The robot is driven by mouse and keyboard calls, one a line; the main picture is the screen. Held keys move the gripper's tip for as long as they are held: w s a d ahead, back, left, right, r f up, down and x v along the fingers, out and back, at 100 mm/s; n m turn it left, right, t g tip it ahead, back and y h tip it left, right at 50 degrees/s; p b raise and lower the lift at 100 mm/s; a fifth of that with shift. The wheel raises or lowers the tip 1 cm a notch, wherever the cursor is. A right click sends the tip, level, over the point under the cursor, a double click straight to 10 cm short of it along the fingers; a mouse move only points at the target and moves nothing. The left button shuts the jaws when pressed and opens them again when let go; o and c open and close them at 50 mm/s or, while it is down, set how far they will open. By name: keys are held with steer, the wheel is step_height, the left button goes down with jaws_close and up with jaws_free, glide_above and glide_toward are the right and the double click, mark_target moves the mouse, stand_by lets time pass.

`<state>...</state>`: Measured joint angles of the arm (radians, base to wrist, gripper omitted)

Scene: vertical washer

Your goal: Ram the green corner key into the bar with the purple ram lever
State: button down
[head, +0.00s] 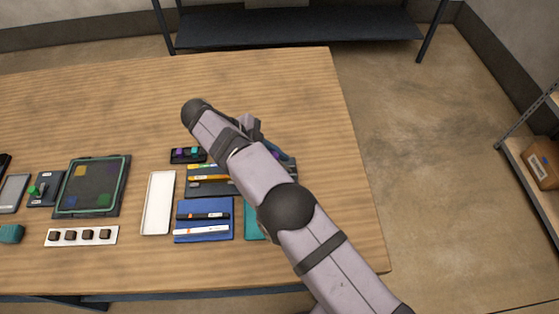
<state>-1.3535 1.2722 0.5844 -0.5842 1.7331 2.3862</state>
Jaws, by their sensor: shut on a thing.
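My gripper (268,145) is mostly hidden behind my own arm over the right part of the table. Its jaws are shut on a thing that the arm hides. A small bluish-purple patch (278,152) shows beside the arm there; I cannot tell whether it is the ram lever. A small green piece (33,190) sits at a dark block at the left; I cannot tell whether it is the corner key. A black bar (202,216) and a white bar (201,230) lie on a blue mat (222,204). I cannot tell which bar is the task's bar.
A dark tray (193,189) with coloured strips lies partly under my arm. A black block (187,155) with purple and teal spots is behind it. A white tray (158,203), a green-edged dark panel (87,214) and a strip (82,236) lie left. The table's back is clear.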

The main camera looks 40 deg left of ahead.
steer(key=shift+s+f, duration=0.15)
steer(key=c, duration=1.6)
jaws_free()
steer(key=shift+s+a, duration=0.1)
steer(key=shift+a, duration=0.05)
steer(key=shift+c, duration=0.2)
step_height(320, 180, up, 8)
steer(key=shift+r+b, duration=0.15)
steer(key=shift+b, duration=0.4)
steer(key=shift+r+p, duration=0.45)
steer(key=shift+r, duration=0.4)
